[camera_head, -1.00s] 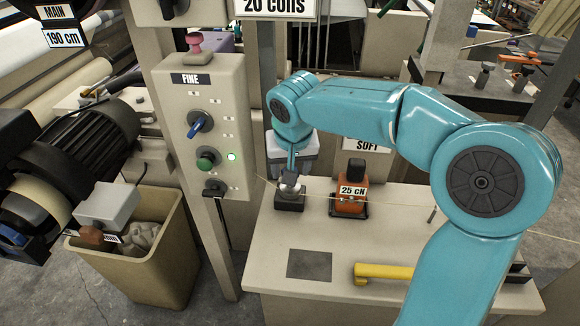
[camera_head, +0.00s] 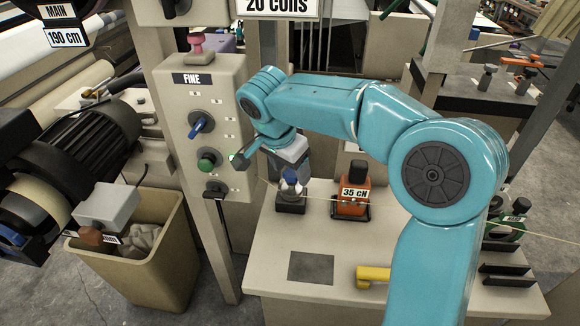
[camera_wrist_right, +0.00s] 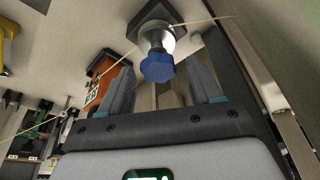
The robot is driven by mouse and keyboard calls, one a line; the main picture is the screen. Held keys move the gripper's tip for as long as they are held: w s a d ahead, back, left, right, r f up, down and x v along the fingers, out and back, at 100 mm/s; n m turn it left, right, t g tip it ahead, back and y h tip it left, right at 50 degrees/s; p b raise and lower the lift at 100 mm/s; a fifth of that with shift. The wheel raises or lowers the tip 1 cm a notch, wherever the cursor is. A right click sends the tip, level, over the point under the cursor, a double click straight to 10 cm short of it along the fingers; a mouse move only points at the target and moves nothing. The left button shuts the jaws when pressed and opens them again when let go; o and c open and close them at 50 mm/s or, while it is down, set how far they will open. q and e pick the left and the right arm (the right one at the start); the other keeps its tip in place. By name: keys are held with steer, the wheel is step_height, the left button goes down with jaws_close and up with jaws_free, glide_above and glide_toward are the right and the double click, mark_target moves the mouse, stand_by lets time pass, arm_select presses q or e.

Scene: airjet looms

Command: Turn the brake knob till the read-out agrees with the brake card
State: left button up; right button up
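The brake knob (camera_head: 290,177) is blue on a silver post with a dark square base, upright on the beige table. It also shows in the right wrist view (camera_wrist_right: 158,68). The orange read-out (camera_head: 353,195) beside it shows 35 cN. My right gripper (camera_wrist_right: 158,62) is open, its two fingers apart on either side of the blue knob, with gaps visible. In the head view my right gripper (camera_head: 291,163) is just above the knob, its fingers mostly hidden. A white card behind my right arm is nearly all covered, and its text cannot be read now. My left gripper is out of view.
A thin yarn crosses the table past the knob and read-out. The FINE panel (camera_head: 227,110), with a blue knob and a green button, stands left of my right wrist. A yellow handle (camera_head: 371,276) lies partly behind my arm. The table front around the dark square (camera_head: 311,267) is clear.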

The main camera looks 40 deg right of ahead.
steer(key=shift+s, duration=0.1)
steer(key=shift+r+p, duration=0.45)
step_height(320, 180, up, 5)
steer(key=p, duration=0.4)
steer(key=shift+r, duration=0.1)
